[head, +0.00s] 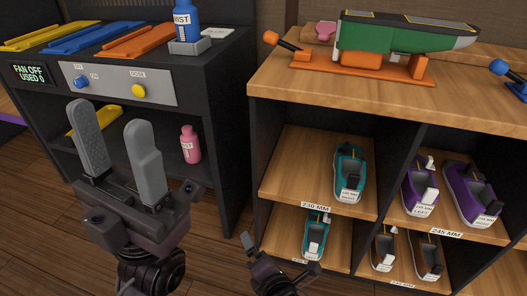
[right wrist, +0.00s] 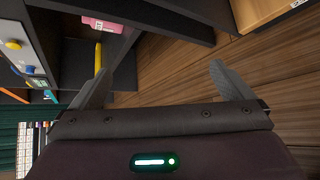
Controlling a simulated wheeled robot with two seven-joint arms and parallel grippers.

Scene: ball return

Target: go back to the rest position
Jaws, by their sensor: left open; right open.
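My left gripper (head: 112,118) stands large at the left of the head view. Its two grey fingers point up and are well apart, with nothing between them. It shows in front of the dark cabinet's open lower bay. My right gripper (right wrist: 158,72) is seen from behind in the right wrist view, its fingers wide apart and empty above the wooden floor. Only a small part of the right gripper shows at the bottom middle of the head view, in front of the shelf's lower left. Neither gripper touches anything that I can see.
A dark cabinet (head: 222,100) stands left, with a blue bottle (head: 187,22) on top and a pink bottle (head: 190,145) inside. A wooden shelf unit (head: 275,88) holds several teal, purple and dark shoes. A green-and-grey shoe form (head: 395,35) lies on top. Plank floor (head: 215,255) shows between.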

